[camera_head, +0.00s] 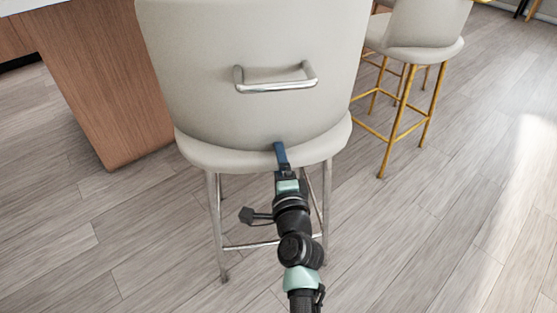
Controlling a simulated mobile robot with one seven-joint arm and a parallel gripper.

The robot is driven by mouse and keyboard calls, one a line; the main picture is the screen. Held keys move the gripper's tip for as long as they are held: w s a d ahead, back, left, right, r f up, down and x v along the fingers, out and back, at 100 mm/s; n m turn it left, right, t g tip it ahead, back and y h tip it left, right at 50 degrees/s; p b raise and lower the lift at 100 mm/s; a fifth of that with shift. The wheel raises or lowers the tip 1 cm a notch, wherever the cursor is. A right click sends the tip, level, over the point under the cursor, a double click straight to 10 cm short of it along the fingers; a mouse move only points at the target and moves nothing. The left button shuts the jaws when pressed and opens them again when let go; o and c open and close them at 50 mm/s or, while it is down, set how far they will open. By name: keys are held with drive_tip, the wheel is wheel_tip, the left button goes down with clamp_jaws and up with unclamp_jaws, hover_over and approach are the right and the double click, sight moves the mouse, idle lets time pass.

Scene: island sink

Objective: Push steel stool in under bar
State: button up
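The steel stool (195,150) stands right in front of me, with a cream seat and back and silver metal legs. A chrome bar handle (275,85) is fixed to the back of its backrest. My gripper (281,150) is at the lower edge of the backrest, by the rear of the seat; I cannot tell if it touches. Its blue fingers appear as one narrow strip, so their opening is not clear. The bar's wooden end panel (105,80) is to the left, under a white countertop edge (25,5). The stool's front is hidden by its backrest.
A second cream stool with gold legs (405,120) stands to the right and farther back. More furniture legs (528,8) show at the far upper right. The wood-plank floor (450,230) is clear at the right and lower left.

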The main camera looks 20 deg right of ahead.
clamp_jaws()
drive_tip(key=shift+f, duration=0.15)
drive_tip(key=shift+f, duration=0.25)
drive_tip(key=shift+a, duration=0.1)
